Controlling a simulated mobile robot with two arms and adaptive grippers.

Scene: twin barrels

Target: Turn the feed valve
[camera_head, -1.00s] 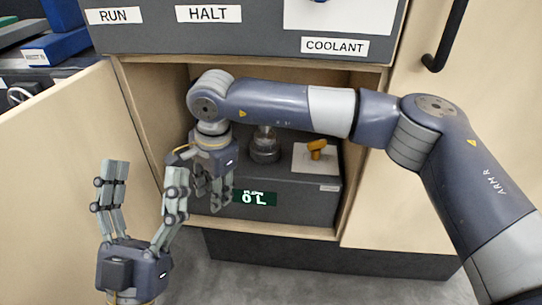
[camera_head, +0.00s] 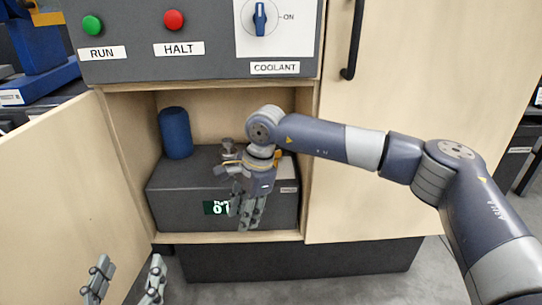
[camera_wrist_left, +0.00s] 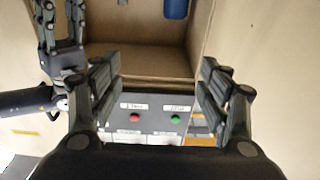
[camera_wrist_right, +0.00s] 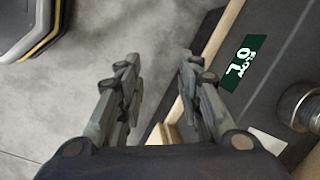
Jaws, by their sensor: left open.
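A dark grey box (camera_head: 172,208) with a green display (camera_head: 215,208) stands in the open cabinet bay. A metal fitting (camera_head: 228,148) sits on its top; a metal fitting also shows in the right wrist view (camera_wrist_right: 306,108). No readable label names the feed valve. My right gripper (camera_head: 247,215) hangs before the box, fingers apart and empty in the right wrist view (camera_wrist_right: 158,62). My left gripper (camera_head: 127,275) is open and empty at the lower left.
A blue canister (camera_head: 175,133) stands at the bay's back left. The panel above has a green RUN button (camera_head: 92,25), a red HALT button (camera_head: 173,20) and a COOLANT knob (camera_head: 260,18). An open door (camera_head: 60,190) borders the left; a closed door (camera_head: 400,90) the right.

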